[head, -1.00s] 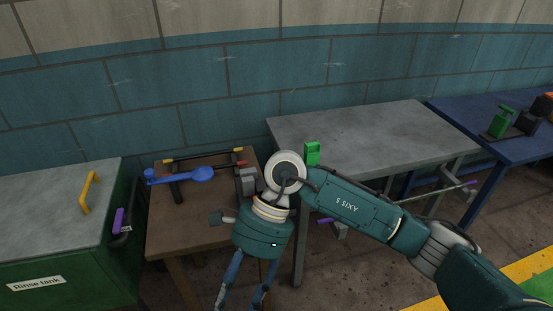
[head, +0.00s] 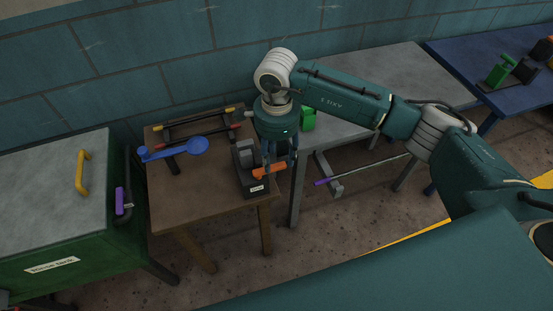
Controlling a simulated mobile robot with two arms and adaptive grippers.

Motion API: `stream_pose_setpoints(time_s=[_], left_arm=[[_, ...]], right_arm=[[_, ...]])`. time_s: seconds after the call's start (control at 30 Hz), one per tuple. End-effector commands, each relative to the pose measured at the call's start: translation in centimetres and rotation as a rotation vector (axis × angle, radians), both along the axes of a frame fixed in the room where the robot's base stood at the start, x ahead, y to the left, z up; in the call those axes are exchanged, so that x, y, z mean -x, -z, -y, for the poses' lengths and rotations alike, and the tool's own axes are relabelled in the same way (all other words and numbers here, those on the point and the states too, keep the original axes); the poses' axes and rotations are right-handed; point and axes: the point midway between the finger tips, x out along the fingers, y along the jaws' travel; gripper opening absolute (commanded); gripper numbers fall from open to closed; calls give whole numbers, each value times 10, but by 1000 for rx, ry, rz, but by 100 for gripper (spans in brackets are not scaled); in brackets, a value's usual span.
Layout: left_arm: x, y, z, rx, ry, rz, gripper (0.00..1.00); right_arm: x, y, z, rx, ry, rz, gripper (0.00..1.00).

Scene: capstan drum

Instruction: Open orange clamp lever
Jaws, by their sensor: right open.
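The orange clamp lever (head: 270,170) lies roughly level on a dark clamp base with a white label (head: 257,188). The clamp stands at the right edge of the brown wooden table. My right gripper (head: 280,168) is open and points down at the lever, with its fingers beside or around it. I cannot tell whether the fingers touch it. The wrist hides part of the clamp's far side. My left gripper is not in view.
A blue ladle-like tool (head: 185,148) rests on a rack on the brown table (head: 190,205). A green rinse tank (head: 65,215) stands at left. A grey table (head: 400,75) with a green item (head: 308,119) stands behind my right arm.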

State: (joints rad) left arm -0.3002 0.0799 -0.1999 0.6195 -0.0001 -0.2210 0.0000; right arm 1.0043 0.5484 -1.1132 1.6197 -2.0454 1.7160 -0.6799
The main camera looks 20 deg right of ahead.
Motion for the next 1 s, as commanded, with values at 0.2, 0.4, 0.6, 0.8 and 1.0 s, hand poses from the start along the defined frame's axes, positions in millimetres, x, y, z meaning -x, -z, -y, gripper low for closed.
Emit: stream_pose_setpoints(time_s=[0.2, 0.4, 0.6, 0.8, 1.0], left_arm=[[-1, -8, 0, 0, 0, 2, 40], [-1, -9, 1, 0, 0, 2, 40], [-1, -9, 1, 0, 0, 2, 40], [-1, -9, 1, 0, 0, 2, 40], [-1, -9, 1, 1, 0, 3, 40]], right_arm=[[1, 29, 0, -1, 0, -2, 46], [1, 37, 0, -1, 0, 0, 46], [0, 37, 0, -1, -1, 0, 46], [0, 37, 0, -1, -1, 0, 6], [0, 37, 0, -1, 0, 0, 0]])
